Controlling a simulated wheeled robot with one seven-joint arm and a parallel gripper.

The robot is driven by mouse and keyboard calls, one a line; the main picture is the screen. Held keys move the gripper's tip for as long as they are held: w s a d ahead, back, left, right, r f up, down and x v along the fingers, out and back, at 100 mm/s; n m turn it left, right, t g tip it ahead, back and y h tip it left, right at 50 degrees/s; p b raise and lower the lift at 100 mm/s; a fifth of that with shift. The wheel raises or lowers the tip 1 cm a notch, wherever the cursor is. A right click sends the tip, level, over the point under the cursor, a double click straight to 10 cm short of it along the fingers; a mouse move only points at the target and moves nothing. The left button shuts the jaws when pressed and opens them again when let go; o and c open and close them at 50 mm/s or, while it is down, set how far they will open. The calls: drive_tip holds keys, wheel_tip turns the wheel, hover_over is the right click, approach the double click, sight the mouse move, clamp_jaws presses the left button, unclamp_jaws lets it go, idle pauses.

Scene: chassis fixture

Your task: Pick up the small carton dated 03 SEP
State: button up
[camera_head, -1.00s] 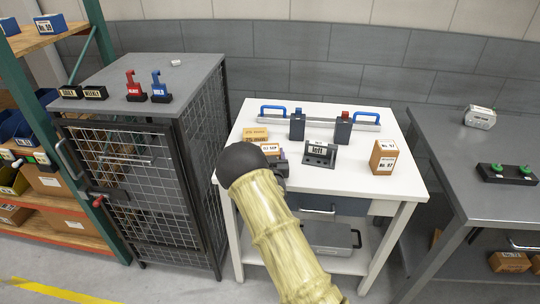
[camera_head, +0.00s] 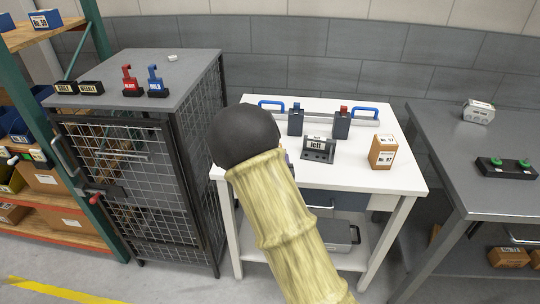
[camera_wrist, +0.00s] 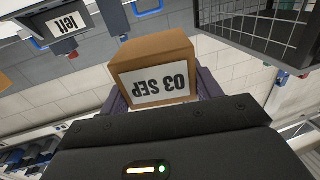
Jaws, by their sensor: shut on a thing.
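The small carton labelled 03 SEP (camera_wrist: 152,50) is brown cardboard with a white label, upside down in the wrist view. My gripper (camera_wrist: 160,88) is shut on it, with one dark finger at each side. Whether the carton is clear of the table top is hidden there. The wrist view is tilted, with wall and ceiling-like areas behind the carton.
A grey holder marked "left" (camera_head: 318,149) and a carton marked No. 97 (camera_head: 383,152) stand on the white table. Two dark blocks and blue handles are behind them. A wire cage cabinet (camera_head: 150,160) stands left, a grey table (camera_head: 480,150) right.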

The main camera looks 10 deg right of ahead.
drive_tip(key=shift+s+a+r, duration=0.1)
drive_tip(key=shift+s+r, duration=0.1)
drive_tip(key=shift+s, duration=0.1)
idle(0.4)
